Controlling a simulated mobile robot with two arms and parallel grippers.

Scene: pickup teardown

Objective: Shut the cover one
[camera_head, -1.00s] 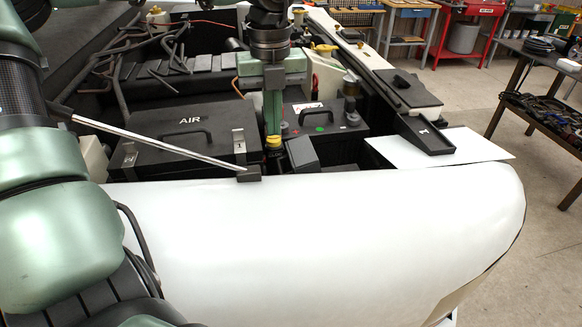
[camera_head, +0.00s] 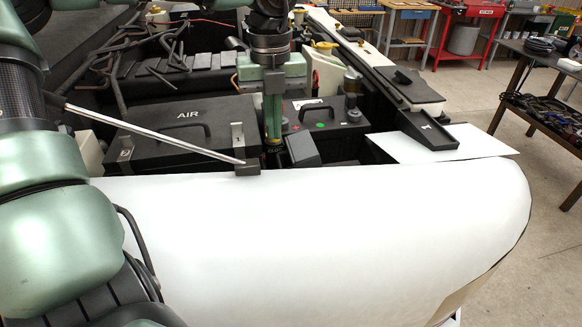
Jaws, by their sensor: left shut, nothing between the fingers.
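My left gripper (camera_head: 273,136) hangs from the top of the picture, pointing down, shut and empty. Its tips are in the gap between the black AIR box (camera_head: 165,145) and the black battery-like box (camera_head: 325,120). A small black box-like part with a slanted face (camera_head: 302,149) is just right of the tips; I cannot tell whether they touch it. No readable label shows which part is cover one. The AIR box has a handle on top and a metal latch plate (camera_head: 238,137) at its right front. My right gripper is not in view.
A white front panel (camera_head: 330,225) fills the foreground. A thin rod (camera_head: 150,132) slants across the AIR box to a dark block (camera_head: 247,168). A black tray (camera_head: 428,131) lies over a white sheet (camera_head: 390,147) at right. A tool table (camera_head: 545,105) stands beyond the open floor.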

